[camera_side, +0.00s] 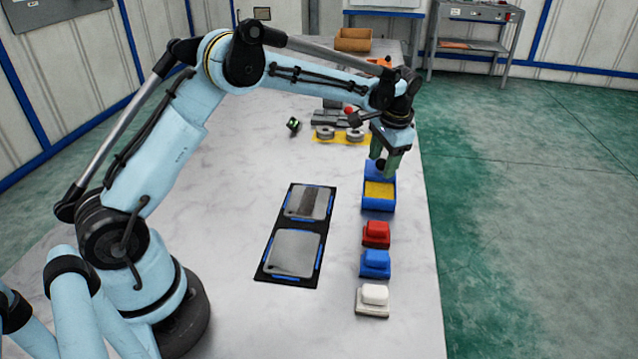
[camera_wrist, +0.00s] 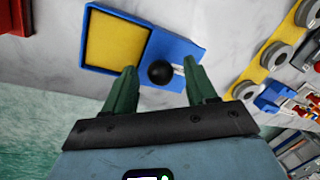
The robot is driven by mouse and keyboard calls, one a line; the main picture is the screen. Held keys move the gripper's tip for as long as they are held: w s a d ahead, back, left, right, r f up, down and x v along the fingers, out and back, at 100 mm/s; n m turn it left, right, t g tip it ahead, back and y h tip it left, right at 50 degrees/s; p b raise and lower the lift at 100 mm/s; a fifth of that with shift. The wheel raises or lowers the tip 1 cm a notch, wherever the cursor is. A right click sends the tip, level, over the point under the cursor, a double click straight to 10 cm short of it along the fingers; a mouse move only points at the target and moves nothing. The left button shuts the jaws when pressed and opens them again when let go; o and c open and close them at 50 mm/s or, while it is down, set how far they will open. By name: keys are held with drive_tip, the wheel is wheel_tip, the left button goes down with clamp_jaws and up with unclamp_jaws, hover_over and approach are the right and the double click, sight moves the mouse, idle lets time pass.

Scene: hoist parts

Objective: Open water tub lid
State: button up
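The blue tub (camera_side: 378,207) stands near the table's right edge, with a yellow surface (camera_side: 379,190) showing inside its rim. In the wrist view the tub (camera_wrist: 90,66) is at top left, its yellow part (camera_wrist: 115,40) uncovered. A black round knob (camera_wrist: 160,72) sits over the blue part beside the yellow. My gripper (camera_wrist: 161,66) is open, its green fingers on either side of the knob with gaps showing. In the side view my gripper (camera_side: 386,170) is at the tub's far end. It hides the knob there; whether the blue part under it is a lid is unclear.
Red (camera_side: 376,233), blue (camera_side: 375,262) and white (camera_side: 373,297) blocks stand in a row in front of the tub. A black tray with two grey plates (camera_side: 294,252) lies to the left. Grey round parts on a yellow base (camera_side: 325,134) are behind. Bare table lies between.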

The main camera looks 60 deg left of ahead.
wheel_tip(320, 180, up, 12)
drive_tip(key=d, duration=0.2)
drive_tip(key=shift+s+d, duration=0.15)
drive_tip(key=shift+s, duration=0.1)
drive_tip(key=shift+f, duration=0.1)
idle(0.3)
drive_tip(key=s+d+r+n+t+h, duration=0.1)
drive_tip(key=s+r+t, duration=0.1)
drive_tip(key=s, duration=0.4)
drive_tip(key=s+d+r+t, duration=0.1)
drive_tip(key=s+r, duration=0.1)
drive_tip(key=s, duration=0.4)
drive_tip(key=s+d+f+n+t+h, duration=0.1)
drive_tip(key=s+f+t, duration=0.2)
drive_tip(key=s+f, duration=0.4)
drive_tip(key=s, duration=0.4)
drive_tip(key=shift+s+f+t, duration=0.2)
drive_tip(key=shift+s+t, duration=0.1)
drive_tip(key=shift+t, duration=0.1)
